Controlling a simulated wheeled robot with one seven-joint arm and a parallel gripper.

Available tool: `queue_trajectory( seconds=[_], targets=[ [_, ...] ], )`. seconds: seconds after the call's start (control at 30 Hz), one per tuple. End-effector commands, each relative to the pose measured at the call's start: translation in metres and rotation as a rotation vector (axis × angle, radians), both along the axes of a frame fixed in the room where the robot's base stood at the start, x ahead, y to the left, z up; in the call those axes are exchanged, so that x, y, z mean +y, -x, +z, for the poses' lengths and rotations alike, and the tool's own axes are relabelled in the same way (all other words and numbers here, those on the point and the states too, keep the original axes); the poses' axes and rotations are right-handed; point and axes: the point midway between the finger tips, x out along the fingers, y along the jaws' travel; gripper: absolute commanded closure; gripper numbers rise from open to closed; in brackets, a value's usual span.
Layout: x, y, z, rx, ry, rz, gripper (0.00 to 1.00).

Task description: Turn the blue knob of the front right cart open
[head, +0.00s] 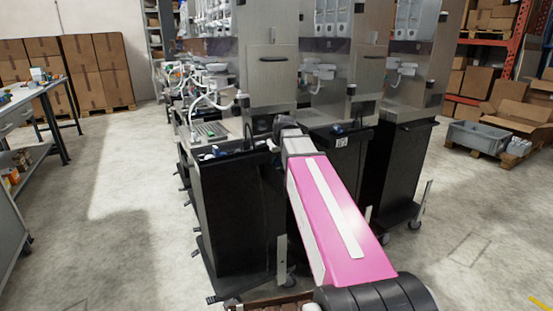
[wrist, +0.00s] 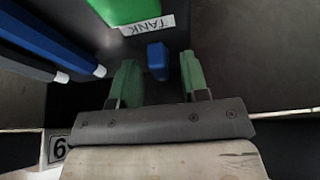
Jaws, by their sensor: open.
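The blue knob (wrist: 157,62) shows in the wrist view as a small blue block on a dark surface, below a label reading TANK. My gripper (wrist: 158,72) is open, its two green fingers on either side of the knob in the picture. There is a gap on each side and neither finger appears to touch it. I cannot tell how deep the fingers reach around it. In the head view my arm covers the gripper and this knob. The dark carts (head: 240,215) stand in a row below the dispensers.
A bright green part (wrist: 125,10) sits just beyond the label. Blue and black bars (wrist: 50,40) with white ends lie close at the left. In the head view a workbench (head: 35,92) stands left, a grey crate (head: 478,137) right. The floor at left is clear.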

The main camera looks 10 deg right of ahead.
Motion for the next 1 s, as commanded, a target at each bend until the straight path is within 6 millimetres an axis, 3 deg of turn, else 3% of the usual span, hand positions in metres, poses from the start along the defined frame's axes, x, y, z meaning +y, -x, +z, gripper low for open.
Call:
queue_trajectory(
  seconds=[0.1,0.13,0.23,0.27,0.83,0.87,0.9,0.93,1.0],
  targets=[
    [0.0000,0.0001,0.0002,0.000,0.000,0.000,0.58],
    [0.0000,0.0001,0.0002,0.000,0.000,0.000,0.65],
    [0.0000,0.0001,0.0002,0.000,0.000,0.000,0.98],
    [0.0000,0.0001,0.0002,0.000,0.000,0.000,1.00],
    [-0.0004,0.0000,0.0004,0.000,0.000,0.061,1.00],
    [-0.0004,0.0000,0.0004,0.000,0.000,0.061,0.78],
    [-0.0004,0.0000,0.0004,0.000,0.001,0.060,0.65],
    [-0.0004,0.0000,0.0004,0.000,0.001,0.060,0.58],
    [-0.0004,0.0000,0.0004,0.000,0.001,0.060,0.58]
  ],
)
